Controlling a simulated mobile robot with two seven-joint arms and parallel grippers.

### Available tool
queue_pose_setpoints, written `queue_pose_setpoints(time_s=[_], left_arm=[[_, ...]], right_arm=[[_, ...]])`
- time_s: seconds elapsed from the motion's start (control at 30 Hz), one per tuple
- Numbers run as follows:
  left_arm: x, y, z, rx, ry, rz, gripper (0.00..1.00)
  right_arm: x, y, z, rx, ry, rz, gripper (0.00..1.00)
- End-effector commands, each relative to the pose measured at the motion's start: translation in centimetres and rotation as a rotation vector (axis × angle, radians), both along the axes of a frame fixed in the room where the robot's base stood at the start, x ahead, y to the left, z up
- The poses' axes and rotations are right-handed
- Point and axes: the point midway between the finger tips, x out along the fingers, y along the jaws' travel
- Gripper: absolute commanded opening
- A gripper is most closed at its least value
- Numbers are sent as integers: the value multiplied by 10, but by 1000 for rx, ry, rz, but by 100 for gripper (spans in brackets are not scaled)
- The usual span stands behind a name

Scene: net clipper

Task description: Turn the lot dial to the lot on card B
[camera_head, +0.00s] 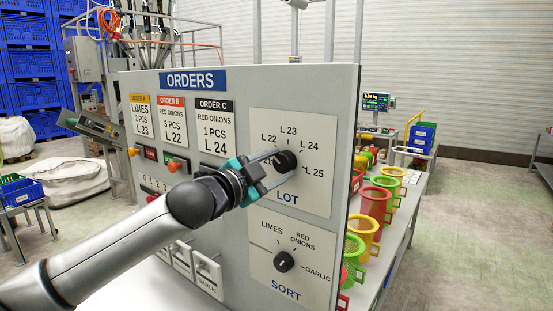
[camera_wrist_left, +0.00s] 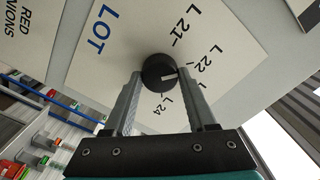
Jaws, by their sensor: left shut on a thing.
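The lot dial (camera_head: 285,161) is a round black knob on a white plate marked LOT, with lot marks around it. My left gripper (camera_head: 279,161) is shut on it, one finger on each side. In the left wrist view, the dial (camera_wrist_left: 159,72) sits between the fingertips of the left gripper (camera_wrist_left: 157,76). Its white pointer line points right, about at the L 22 mark. A finger partly covers the label just below that. Card B (camera_head: 173,122), with an orange header, reads red onions, 3 pcs, L 22. My right gripper is not in view.
A sort dial (camera_head: 284,261) is below the lot dial on the same grey panel (camera_head: 240,95). Cards A (camera_head: 141,116) and C (camera_head: 213,124) flank card B. Orange knobs (camera_head: 174,166) sit below the cards. Coloured baskets (camera_head: 375,203) stand on a table to the right.

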Motion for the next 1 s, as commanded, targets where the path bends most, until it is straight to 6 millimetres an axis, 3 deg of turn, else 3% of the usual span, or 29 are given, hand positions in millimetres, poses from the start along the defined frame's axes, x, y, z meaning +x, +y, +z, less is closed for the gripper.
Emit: queue_pose_setpoints(time_s=[0.53, 0.57, 0.8, 1.0], left_arm=[[0, 0, -1, 24, -16, 0, 1], [0, 0, -1, 24, -16, 0, 58], [0, 0, -1, 23, -16, 1, 85], [0, 0, 0, 23, -16, 0, 87]], right_arm=[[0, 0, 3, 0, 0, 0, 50], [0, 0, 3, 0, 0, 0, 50], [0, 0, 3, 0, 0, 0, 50], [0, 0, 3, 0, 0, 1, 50]])
